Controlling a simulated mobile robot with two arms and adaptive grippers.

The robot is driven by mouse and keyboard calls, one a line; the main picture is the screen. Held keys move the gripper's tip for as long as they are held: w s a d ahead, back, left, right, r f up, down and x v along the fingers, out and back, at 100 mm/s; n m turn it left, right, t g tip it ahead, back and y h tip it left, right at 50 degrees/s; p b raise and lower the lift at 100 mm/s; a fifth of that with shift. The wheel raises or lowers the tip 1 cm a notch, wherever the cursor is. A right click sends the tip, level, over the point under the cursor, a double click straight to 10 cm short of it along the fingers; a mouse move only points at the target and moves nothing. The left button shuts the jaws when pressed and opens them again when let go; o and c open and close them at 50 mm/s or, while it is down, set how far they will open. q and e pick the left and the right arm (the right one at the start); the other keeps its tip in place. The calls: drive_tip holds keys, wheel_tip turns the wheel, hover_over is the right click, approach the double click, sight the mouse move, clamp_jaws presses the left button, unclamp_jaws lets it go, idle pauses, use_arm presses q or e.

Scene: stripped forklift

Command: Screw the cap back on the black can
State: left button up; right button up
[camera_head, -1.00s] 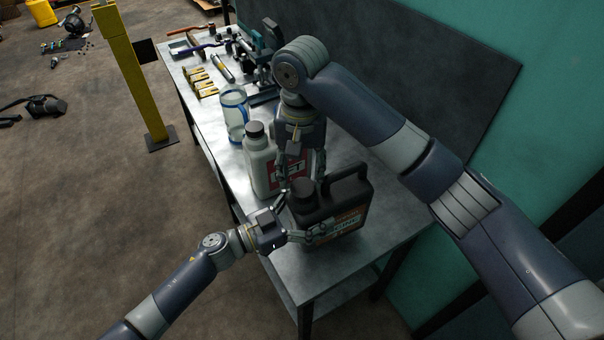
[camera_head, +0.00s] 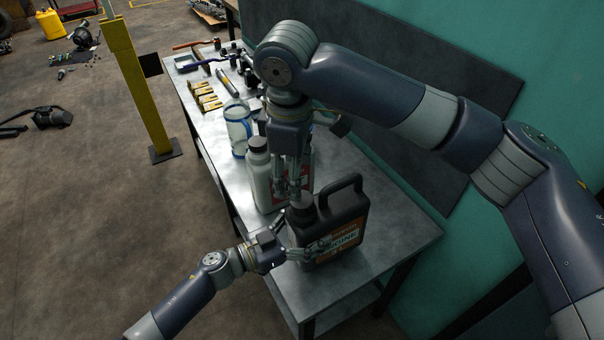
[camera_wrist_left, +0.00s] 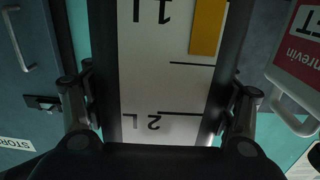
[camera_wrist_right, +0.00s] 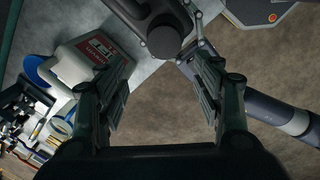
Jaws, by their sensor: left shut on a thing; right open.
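The black can (camera_head: 345,218) stands upright near the table's front end, its handle toward the right. A round dark cap (camera_wrist_right: 164,42) sits over its mouth at the left of its top; whether it is tight cannot be told. My left gripper (camera_head: 308,250) is shut on the can's lower body from the left, with a finger on each side of its marked label in the left wrist view (camera_wrist_left: 160,95). My right gripper (camera_head: 291,190) points down just above the cap. In the right wrist view its fingers are open, with the cap ahead between them, apart from both.
A white jug (camera_head: 261,178) with a red label stands close behind the can, near the right gripper. A clear blue-rimmed jar (camera_head: 238,130) and several tools lie farther back on the metal table (camera_head: 405,238). A yellow post (camera_head: 140,90) stands left of the table.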

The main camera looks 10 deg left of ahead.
drive_tip(key=n, duration=0.4)
drive_tip(key=s+r+n, duration=0.1)
drive_tip(key=n, duration=0.1)
drive_tip(key=shift+d, duration=0.25)
drive_tip(key=n, duration=0.3)
drive_tip(key=shift+s+d+r+n, duration=0.15)
drive_tip(key=shift+s+d+n, duration=0.1)
drive_tip(key=shift+s+n, duration=0.1)
use_arm(q)
drive_tip(key=shift+w+r, duration=0.1)
drive_tip(key=shift+r, duration=0.35)
use_arm(e)
drive_tip(key=n, duration=0.3)
drive_tip(key=shift+s+d, duration=0.35)
drive_tip(key=shift+d, duration=0.05)
drive_tip(key=shift+h, duration=0.3)
